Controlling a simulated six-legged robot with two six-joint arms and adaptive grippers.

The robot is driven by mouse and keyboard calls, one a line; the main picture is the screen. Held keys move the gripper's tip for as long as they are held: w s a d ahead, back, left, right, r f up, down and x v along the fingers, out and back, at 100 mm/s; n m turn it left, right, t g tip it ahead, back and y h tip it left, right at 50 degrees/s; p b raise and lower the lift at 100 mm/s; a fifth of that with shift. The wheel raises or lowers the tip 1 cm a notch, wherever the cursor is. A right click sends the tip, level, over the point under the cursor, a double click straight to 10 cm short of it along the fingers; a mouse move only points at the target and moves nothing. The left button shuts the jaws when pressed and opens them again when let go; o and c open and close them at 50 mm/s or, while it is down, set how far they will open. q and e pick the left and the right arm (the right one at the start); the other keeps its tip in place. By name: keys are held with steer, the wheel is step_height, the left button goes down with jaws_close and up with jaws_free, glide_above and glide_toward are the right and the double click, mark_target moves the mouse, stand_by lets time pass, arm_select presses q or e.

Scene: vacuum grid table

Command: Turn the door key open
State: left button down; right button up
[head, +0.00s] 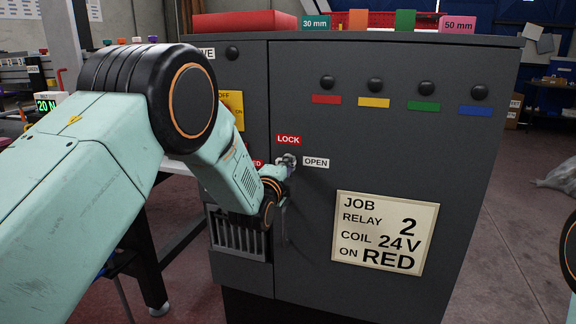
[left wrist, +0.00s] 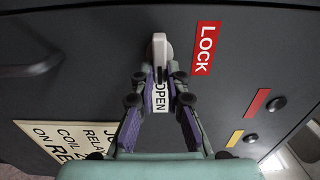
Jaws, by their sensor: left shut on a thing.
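The door key (head: 288,160) is a small pale metal piece in a round lock on the dark grey cabinet door (head: 400,150). A red LOCK label (head: 289,140) is above it and a white OPEN label (head: 316,162) is to its right. My left gripper (head: 281,172) is at the key. In the left wrist view the key (left wrist: 160,47) stands between the fingertips of my left gripper (left wrist: 162,72), which is shut on it. The OPEN label (left wrist: 161,98) lies behind the fingers, and the LOCK label (left wrist: 206,48) is at the right. My right gripper is out of view.
A cream job card (head: 385,232) is low on the door. Round knobs with coloured labels (head: 374,102) run along the door's top. A red box (head: 245,24) and coloured blocks sit on the cabinet top. A slotted vent (head: 238,238) is below my left wrist.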

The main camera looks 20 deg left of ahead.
arm_select(q)
steer(key=shift+r, duration=0.15)
stand_by(0.3)
steer(key=c, duration=1.4)
jaws_free()
steer(key=shift+w+a, duration=0.1)
steer(key=shift+o, duration=0.2)
steer(key=s, duration=1.2)
steer(key=shift+a, duration=0.15)
steer(key=shift+s, duration=0.1)
